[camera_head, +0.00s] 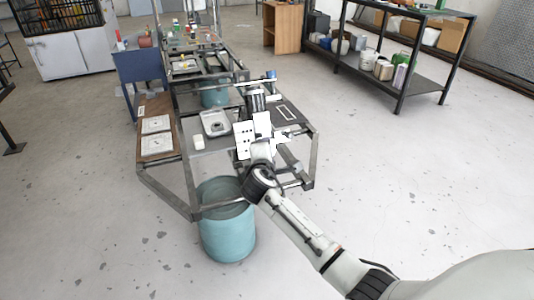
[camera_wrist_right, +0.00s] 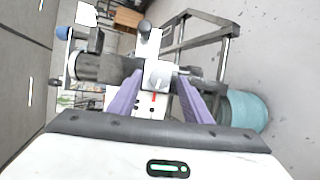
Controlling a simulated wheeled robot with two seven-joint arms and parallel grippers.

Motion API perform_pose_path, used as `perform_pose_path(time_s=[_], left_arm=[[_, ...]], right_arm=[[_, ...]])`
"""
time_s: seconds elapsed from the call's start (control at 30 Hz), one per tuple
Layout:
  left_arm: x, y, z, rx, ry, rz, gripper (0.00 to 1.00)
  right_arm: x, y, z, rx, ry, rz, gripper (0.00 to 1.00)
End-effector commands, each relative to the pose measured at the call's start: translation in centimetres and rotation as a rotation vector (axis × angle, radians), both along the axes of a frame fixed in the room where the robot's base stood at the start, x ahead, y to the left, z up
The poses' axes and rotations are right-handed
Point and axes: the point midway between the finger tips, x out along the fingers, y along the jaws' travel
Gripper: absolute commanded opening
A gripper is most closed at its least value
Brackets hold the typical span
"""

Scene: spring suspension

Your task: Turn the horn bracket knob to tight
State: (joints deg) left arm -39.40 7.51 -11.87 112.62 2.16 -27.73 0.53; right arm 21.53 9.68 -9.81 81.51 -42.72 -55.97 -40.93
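My right arm reaches in from the right in the head view, and its gripper (camera_head: 262,143) is at the front edge of the workbench. The knob sits on a white bracket plate (camera_wrist_right: 150,107) with dark holes and a small red mark below the knob. I cannot tell whether the fingers touch the knob. In the head view the wrist hides the knob. My left gripper is not in view.
The metal-framed workbench (camera_head: 190,199) holds a grey tray (camera_head: 215,123) and papers on its left side. A teal barrel (camera_head: 228,235) stands under its front. A dark shelf rack (camera_head: 400,92) stands at the back right. Open floor lies left and right of the bench.

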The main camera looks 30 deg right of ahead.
Motion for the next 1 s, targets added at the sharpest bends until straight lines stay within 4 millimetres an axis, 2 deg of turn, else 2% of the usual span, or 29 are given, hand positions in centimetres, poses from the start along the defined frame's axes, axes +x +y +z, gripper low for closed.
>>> perform_pose_path(time_s=[0.27,0.47,0.7,1.0], left_arm=[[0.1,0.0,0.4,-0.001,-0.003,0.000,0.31],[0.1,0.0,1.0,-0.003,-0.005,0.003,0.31],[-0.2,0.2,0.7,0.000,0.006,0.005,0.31],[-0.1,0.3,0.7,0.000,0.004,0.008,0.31]], right_arm=[[-0.9,0.9,0.6,-0.001,-0.001,0.003,0.45],[-3.8,3.1,1.9,0.003,-0.001,0.003,0.45],[-6.7,5.4,3.2,0.002,-0.001,0.001,0.45],[-7.6,6.0,3.6,-0.001,0.001,0.000,0.45]])
